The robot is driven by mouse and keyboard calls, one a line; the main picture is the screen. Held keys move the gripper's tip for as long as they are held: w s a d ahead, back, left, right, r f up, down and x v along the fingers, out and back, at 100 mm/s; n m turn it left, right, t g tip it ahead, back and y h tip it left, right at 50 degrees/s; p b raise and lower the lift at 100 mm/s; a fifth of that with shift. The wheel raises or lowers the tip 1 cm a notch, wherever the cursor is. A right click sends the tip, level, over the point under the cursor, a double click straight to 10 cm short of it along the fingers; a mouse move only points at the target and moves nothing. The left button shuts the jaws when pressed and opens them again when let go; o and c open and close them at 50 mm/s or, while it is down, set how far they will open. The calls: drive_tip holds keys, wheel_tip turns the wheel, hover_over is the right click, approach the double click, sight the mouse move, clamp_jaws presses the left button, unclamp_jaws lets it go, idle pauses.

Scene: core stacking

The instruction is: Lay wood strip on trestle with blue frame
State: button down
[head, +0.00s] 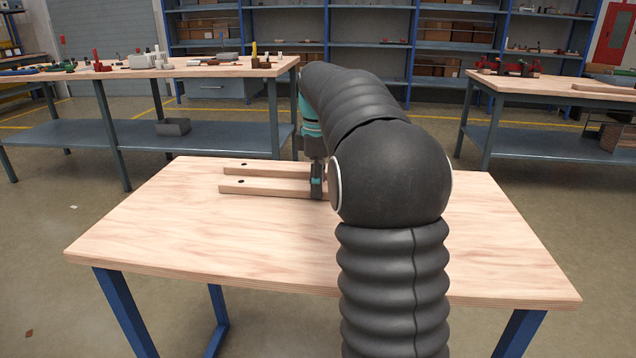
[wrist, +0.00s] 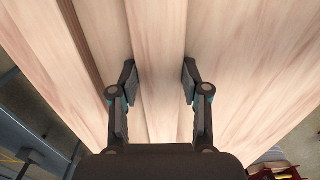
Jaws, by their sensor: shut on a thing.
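The trestle with blue frame (head: 200,230) has a pale wood top and fills the front of the head view. The nearer wood strip (head: 265,188) lies along the back of the top, with a dark hole near its left end. My gripper (head: 317,182) points down and is shut on this strip, fingers on both sides. In the wrist view, my gripper (wrist: 158,75) straddles the same strip (wrist: 158,50). I cannot tell whether the strip touches the top or is just above it. Its right end is hidden behind my arm.
A second strip (head: 270,170) lies parallel just behind the held one, with a narrow gap. The front and left of the top are clear. Benches with tools stand behind left (head: 200,68) and behind right (head: 560,88).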

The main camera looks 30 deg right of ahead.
drive_tip(key=c, duration=0.6)
unclamp_jaws()
drive_tip(key=shift+o, duration=0.2)
wheel_tip(320, 180, up, 12)
drive_tip(key=p, duration=0.2)
drive_tip(key=shift+r, duration=0.1)
